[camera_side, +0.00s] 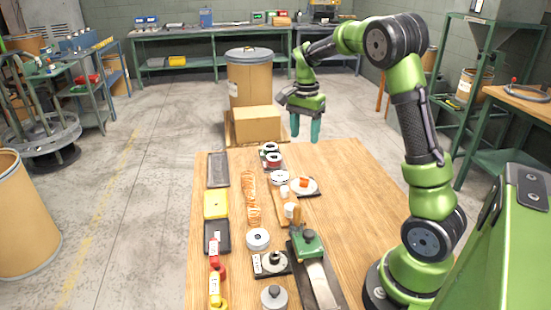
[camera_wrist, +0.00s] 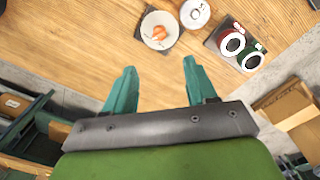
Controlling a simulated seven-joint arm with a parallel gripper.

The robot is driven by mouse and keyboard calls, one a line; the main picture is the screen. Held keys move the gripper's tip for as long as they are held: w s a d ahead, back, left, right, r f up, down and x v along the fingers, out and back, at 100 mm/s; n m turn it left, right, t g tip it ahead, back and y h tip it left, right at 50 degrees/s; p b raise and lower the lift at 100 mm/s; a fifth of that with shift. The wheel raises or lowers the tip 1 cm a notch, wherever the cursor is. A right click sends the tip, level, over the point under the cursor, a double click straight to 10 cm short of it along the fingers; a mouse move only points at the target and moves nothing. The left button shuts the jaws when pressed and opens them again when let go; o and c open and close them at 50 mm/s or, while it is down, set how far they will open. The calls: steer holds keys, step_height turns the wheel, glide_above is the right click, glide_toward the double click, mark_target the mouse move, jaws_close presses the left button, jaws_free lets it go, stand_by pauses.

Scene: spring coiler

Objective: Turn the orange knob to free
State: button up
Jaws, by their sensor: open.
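The orange knob (camera_side: 304,182) sits on a round pale dial on a dark square base, on the right part of the table's row of items. My gripper (camera_side: 305,138) has two teal fingers pointing down, held above the far edge of the table, well behind the knob. In the wrist view my gripper (camera_wrist: 157,72) is open and empty, apart from the knob. Marks on the dial are too small to read.
Spools (camera_side: 272,158) stand at the table's far edge, near a numbered disc (camera_side: 280,177). The wooden table (camera_side: 350,190) is bare right of the knob. A cardboard box (camera_side: 257,124) stands beyond.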

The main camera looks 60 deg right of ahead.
mark_target(304, 177)
steer(key=f, duration=0.5)
steer(key=f+m, duration=0.1)
steer(key=f, duration=0.4)
steer(key=f+m, duration=0.1)
steer(key=f, duration=0.4)
steer(key=shift+s+d+f, duration=0.1)
steer(key=shift+s+f, duration=0.1)
steer(key=shift+s, duration=0.05)
steer(key=c, duration=1)
